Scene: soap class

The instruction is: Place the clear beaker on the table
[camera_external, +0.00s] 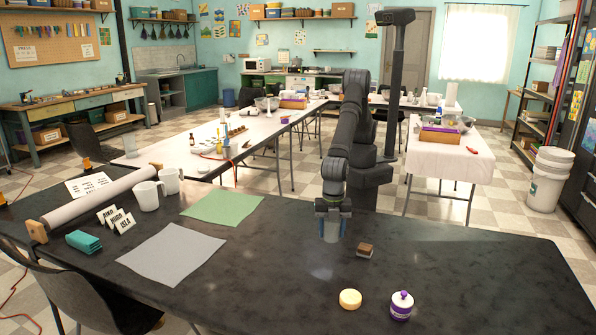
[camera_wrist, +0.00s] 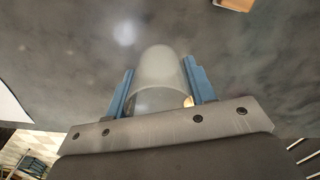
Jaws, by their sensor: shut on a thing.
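The clear beaker (camera_wrist: 161,72) is between the two blue fingers of my gripper (camera_wrist: 160,92) in the wrist view. My gripper is shut on it, one finger against each side. In the external view my gripper (camera_external: 332,212) points down over the dark table (camera_external: 450,260), and the beaker (camera_external: 331,232) shows as a pale, see-through shape below the fingers. I cannot tell whether the beaker's bottom touches the table.
A small brown block (camera_external: 365,250) lies just right of the beaker. A cream round piece (camera_external: 350,299) and a purple-and-white jar (camera_external: 401,304) are nearer the front. Grey (camera_external: 172,254) and green (camera_external: 223,207) sheets lie left. The table's right part is clear.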

